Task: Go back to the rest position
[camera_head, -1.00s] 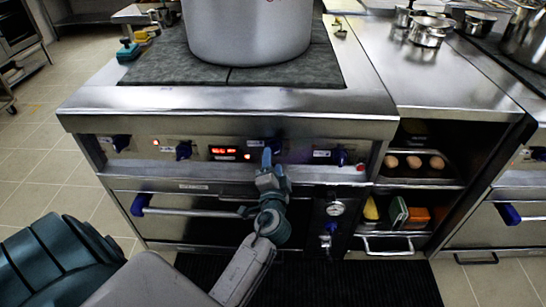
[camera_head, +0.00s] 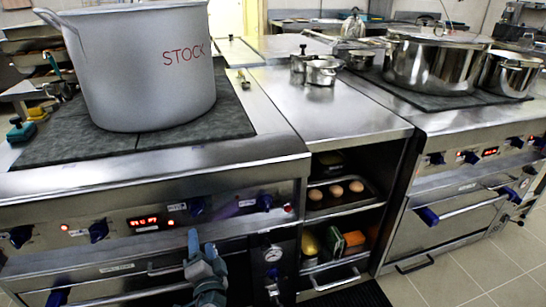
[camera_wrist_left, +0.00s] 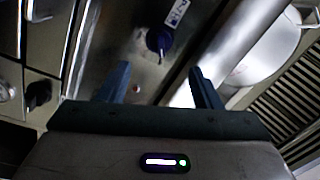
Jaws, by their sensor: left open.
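My left gripper (camera_head: 194,240) is at the lower middle of the head view, in front of the stove's control panel, below and left of a blue knob. In the left wrist view its two fingers (camera_wrist_left: 160,77) stand apart with nothing between them. Beyond the fingers is the steel panel with a blue knob (camera_wrist_left: 159,40); I see no finger touching it. My right gripper is in neither view.
A large grey pot marked STOCK (camera_head: 145,70) stands on the dark hob. A steel counter (camera_head: 325,110) with small pots adjoins it, above shelves with eggs (camera_head: 336,190). Another stove (camera_head: 470,210) stands at right. Tiled floor (camera_head: 470,270) is clear at lower right.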

